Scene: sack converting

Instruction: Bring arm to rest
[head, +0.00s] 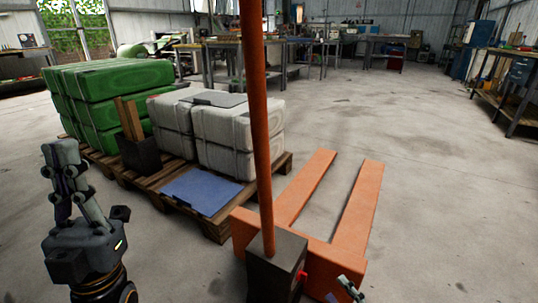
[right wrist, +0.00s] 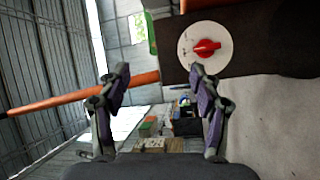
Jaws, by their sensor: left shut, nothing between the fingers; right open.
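My left gripper (head: 62,150) points upward at the left of the head view. Its fingers are together, with nothing between them. My right gripper (head: 350,290) only just shows at the bottom edge of the head view, right of the pallet truck's dark box (head: 275,262). In the right wrist view my right gripper (right wrist: 159,76) is open and empty. Beyond its right finger, a red knob (right wrist: 207,48) on a white disc (right wrist: 187,53) sits on the dark box face. I cannot tell the gap between finger and knob.
The orange pallet truck (head: 370,200) has an upright orange pole (head: 258,110). Wooden pallets (head: 218,228) to its left carry green sacks (head: 115,80), white sacks (head: 228,125) and a blue sheet (head: 202,190). Workbenches (head: 520,68) line the walls. The floor at right is clear.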

